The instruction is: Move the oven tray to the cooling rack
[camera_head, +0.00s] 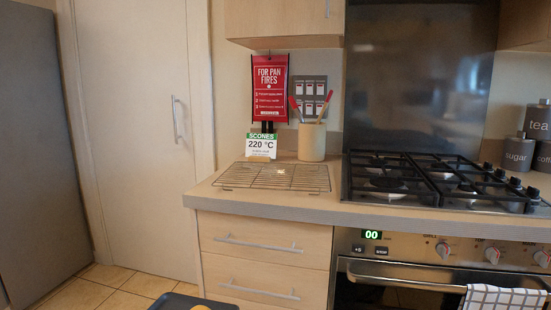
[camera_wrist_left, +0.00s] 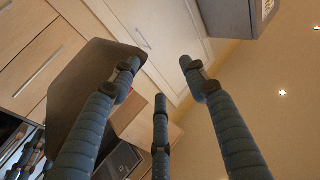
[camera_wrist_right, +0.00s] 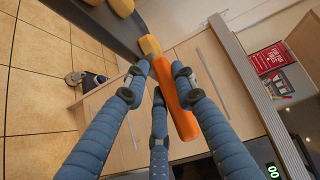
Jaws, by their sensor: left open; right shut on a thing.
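The dark oven tray (camera_head: 172,302) shows only as an edge at the bottom of the head view, with part of a scone (camera_head: 201,307) on it. In the right wrist view the tray (camera_wrist_right: 85,24) carries several yellow scones (camera_wrist_right: 150,45). My right gripper (camera_wrist_right: 160,80) is shut on an orange bar (camera_wrist_right: 178,110) that looks like the tray's handle. My left gripper (camera_wrist_left: 158,76) is open, beside a dark flat panel (camera_wrist_left: 90,75) that looks like the tray's underside. The wire cooling rack (camera_head: 275,177) lies empty on the counter. Neither gripper shows in the head view.
A scones sign (camera_head: 261,146) and a utensil pot (camera_head: 312,142) stand behind the rack. The gas hob (camera_head: 435,183) is right of it, above the oven (camera_head: 440,270) with a towel (camera_head: 504,298). Drawers (camera_head: 265,240) lie below the counter (camera_head: 330,208).

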